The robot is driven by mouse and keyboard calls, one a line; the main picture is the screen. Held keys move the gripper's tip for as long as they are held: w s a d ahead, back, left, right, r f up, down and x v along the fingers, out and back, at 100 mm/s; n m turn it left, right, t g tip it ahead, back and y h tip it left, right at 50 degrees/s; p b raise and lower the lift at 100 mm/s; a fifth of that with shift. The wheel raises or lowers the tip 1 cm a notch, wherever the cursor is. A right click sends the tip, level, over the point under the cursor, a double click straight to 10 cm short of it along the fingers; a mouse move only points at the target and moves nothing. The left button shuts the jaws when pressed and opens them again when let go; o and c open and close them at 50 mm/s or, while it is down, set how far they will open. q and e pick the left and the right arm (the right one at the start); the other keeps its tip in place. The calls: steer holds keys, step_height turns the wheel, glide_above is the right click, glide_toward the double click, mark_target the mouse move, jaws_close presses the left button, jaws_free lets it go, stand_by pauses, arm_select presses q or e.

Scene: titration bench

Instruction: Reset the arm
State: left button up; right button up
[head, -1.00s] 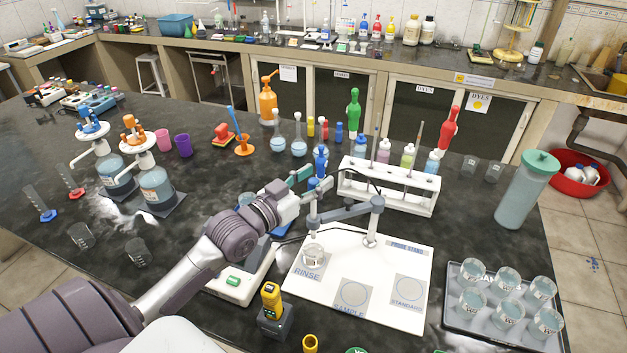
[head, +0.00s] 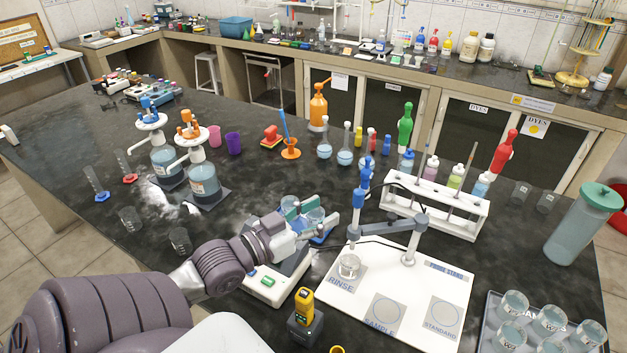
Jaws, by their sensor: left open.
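My left arm comes in from the lower left in the head view. Its gripper (head: 318,222) is open and empty, with teal finger pads. My right gripper is not in view.
A yellow handheld meter (head: 304,306) stands in a dark holder in front. A white rack (head: 435,205) with bottles is behind the board. A tray of beakers (head: 490,340) is at the lower right. Two dispenser bottles (head: 203,182) stand left.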

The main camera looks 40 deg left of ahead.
arm_select(q)
steer(key=shift+s, duration=0.6)
